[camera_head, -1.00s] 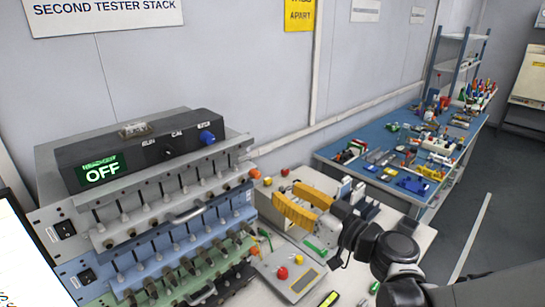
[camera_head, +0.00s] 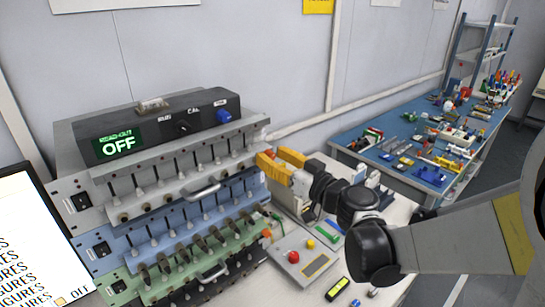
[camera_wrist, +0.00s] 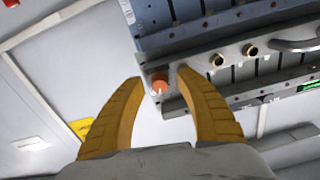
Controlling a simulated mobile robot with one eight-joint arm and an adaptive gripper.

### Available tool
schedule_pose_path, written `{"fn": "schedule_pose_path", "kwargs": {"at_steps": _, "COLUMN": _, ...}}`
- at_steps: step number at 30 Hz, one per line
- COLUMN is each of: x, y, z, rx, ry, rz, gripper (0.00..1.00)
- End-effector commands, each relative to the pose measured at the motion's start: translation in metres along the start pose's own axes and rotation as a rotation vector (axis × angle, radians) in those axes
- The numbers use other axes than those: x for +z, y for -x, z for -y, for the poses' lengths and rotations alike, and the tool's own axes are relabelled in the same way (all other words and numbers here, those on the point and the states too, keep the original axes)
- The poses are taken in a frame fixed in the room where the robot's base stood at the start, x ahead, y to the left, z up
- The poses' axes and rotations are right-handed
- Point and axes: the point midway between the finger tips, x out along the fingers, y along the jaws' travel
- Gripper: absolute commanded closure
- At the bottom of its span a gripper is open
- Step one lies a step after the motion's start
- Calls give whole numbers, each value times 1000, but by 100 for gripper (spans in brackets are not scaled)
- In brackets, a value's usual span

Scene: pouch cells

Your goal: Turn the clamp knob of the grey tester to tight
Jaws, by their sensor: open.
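The grey tester (camera_head: 200,178) is the top unit of the stack at the left, with a row of small levers and a handle on its front. Its orange clamp knob (camera_wrist: 160,86) shows in the wrist view at the end of the grey front, with a pale mark on its face. My gripper (camera_head: 270,156) has yellow fingers and is open at the right end of the grey tester. In the wrist view my gripper (camera_wrist: 160,78) has one fingertip on each side of the knob. I cannot tell whether they touch it.
A blue tester (camera_head: 190,222) and a green tester (camera_head: 205,252) sit below the grey one. A black box (camera_head: 165,128) reading OFF lies on top. A panel with red and yellow buttons (camera_head: 300,256) stands nearby. A blue workbench (camera_head: 400,160) holds many small items.

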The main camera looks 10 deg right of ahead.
Motion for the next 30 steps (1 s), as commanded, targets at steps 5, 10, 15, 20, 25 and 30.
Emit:
{"fn": "schedule_pose_path", "kwargs": {"at_steps": 5, "x": 0, "y": 0, "z": 0, "rx": 0, "ry": 0, "rz": 0, "gripper": 100}}
{"fn": "schedule_pose_path", "kwargs": {"at_steps": 10, "x": 0, "y": 0, "z": 0, "rx": 0, "ry": -1, "rz": 0, "gripper": 100}}
{"fn": "schedule_pose_path", "kwargs": {"at_steps": 15, "x": 0, "y": 0, "z": 0, "rx": 0, "ry": -21, "rz": 0, "gripper": 100}}
{"fn": "schedule_pose_path", "kwargs": {"at_steps": 20, "x": 0, "y": 0, "z": 0, "rx": 0, "ry": -83, "rz": 0, "gripper": 100}}
{"fn": "schedule_pose_path", "kwargs": {"at_steps": 25, "x": 0, "y": 1, "z": 0, "rx": 0, "ry": -199, "rz": 0, "gripper": 100}}
{"fn": "schedule_pose_path", "kwargs": {"at_steps": 30, "x": 1, "y": 1, "z": 0, "rx": 0, "ry": -353, "rz": 0, "gripper": 100}}
